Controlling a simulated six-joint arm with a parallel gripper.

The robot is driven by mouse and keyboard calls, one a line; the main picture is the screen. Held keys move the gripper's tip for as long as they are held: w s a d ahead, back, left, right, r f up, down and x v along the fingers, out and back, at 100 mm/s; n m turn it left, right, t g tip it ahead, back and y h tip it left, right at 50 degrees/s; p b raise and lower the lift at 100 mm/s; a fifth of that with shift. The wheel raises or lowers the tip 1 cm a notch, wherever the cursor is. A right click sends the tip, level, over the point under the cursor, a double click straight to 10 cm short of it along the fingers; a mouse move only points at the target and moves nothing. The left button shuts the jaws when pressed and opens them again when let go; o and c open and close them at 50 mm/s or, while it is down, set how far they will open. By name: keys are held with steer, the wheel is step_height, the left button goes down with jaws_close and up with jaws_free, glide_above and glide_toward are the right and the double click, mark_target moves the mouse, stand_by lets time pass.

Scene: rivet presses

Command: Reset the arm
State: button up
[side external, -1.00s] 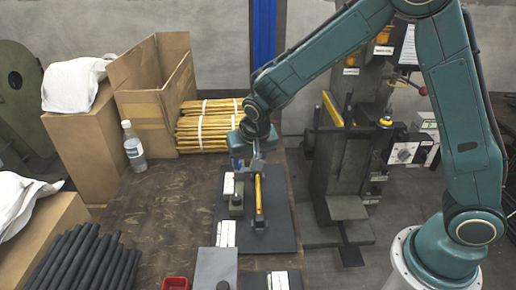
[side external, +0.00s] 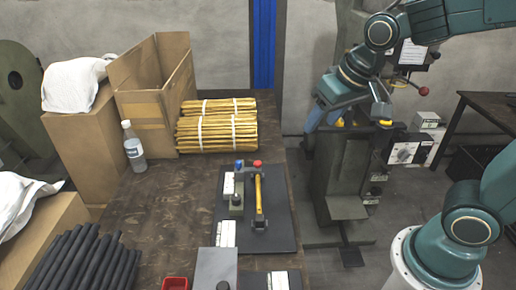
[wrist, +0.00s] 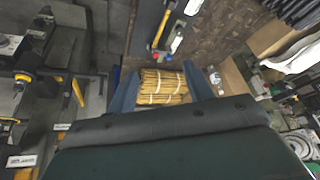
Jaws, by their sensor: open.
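My gripper (side external: 318,112) hangs at the right of the bench in the side view, in front of the grey-green press (side external: 345,170). Its blue fingers stand apart in the wrist view (wrist: 170,80), and nothing is between them. A yellow bar (side external: 258,195) lies in a small fixture on the black mat (side external: 275,225), with a red cap and a blue cap at its far end. It also shows near the top of the wrist view (wrist: 161,28). My gripper is well clear of it.
Banded bundles of yellow rods (side external: 216,130) lie at the bench's back, beside an open cardboard box (side external: 150,85). A bottle (side external: 134,147) stands to the left. Black rods (side external: 85,260) and a red tray (side external: 176,283) are in front. The bench middle is clear.

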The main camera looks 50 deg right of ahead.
steer(key=s+d+r+n, duration=0.1)
steer(key=s+n, duration=0.1)
steer(key=s, duration=1)
steer(key=shift+r+t, duration=0.35)
steer(key=shift+t, duration=0.05)
